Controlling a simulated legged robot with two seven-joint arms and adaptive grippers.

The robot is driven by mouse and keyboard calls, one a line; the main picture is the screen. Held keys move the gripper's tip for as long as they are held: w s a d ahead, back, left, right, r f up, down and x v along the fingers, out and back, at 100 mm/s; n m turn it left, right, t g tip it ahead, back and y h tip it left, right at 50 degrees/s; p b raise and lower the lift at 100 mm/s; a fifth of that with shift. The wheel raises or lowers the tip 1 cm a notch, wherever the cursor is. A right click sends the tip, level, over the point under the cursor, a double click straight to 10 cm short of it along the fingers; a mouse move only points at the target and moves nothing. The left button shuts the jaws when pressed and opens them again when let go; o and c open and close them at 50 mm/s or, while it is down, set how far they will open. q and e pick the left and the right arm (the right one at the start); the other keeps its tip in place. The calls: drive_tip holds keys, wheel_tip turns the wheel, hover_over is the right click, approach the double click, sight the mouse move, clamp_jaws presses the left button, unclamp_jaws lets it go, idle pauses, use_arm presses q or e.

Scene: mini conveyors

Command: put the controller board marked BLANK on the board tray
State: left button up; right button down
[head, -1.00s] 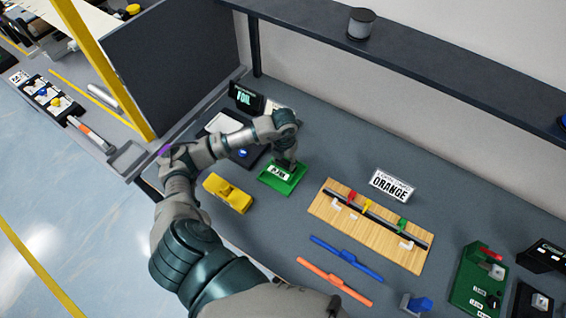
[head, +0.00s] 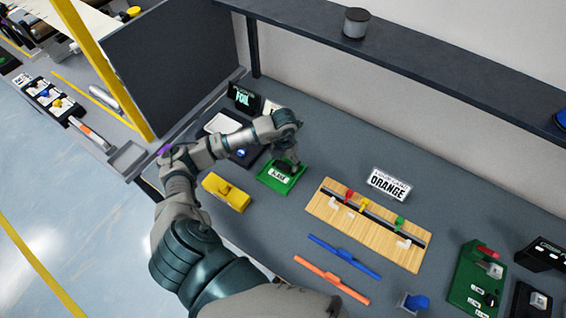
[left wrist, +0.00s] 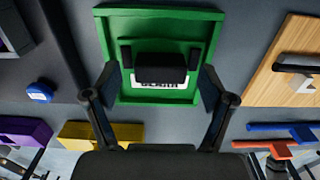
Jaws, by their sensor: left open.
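The green board tray (head: 263,178) lies on the bench, and its raised rim (left wrist: 207,20) shows in the left wrist view. The green controller board (left wrist: 150,30) lies inside the rim and looks flat. It has a black raised block (left wrist: 160,68) and a white label (left wrist: 127,82). The label is partly hidden behind the block in the wrist view but seems to read BLANK. My left gripper (head: 288,163) is just above the board, and its fingers are open (left wrist: 160,80) on either side of the block. My right gripper is not in view.
A yellow block (head: 226,192) is left of the tray. A dark box marked FOIL (head: 243,98) stands behind. A wooden board with coloured clips (head: 340,227) and an ORANGE sign (head: 390,184) are to the right. Blue (head: 345,256) and orange bars (head: 330,278) lie in front.

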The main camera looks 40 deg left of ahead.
sight(284, 163)
use_arm(q)
wheel_tip(284, 163, up, 10)
drive_tip(key=shift+a, duration=0.3)
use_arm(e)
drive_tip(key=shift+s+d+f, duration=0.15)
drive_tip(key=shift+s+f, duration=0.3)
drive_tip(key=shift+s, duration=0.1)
use_arm(q)
drive_tip(key=shift+d, duration=0.2)
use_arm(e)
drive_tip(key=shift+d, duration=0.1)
use_arm(q)
drive_tip(key=shift+r+p, duration=0.15)
drive_tip(key=shift+p, duration=0.15)
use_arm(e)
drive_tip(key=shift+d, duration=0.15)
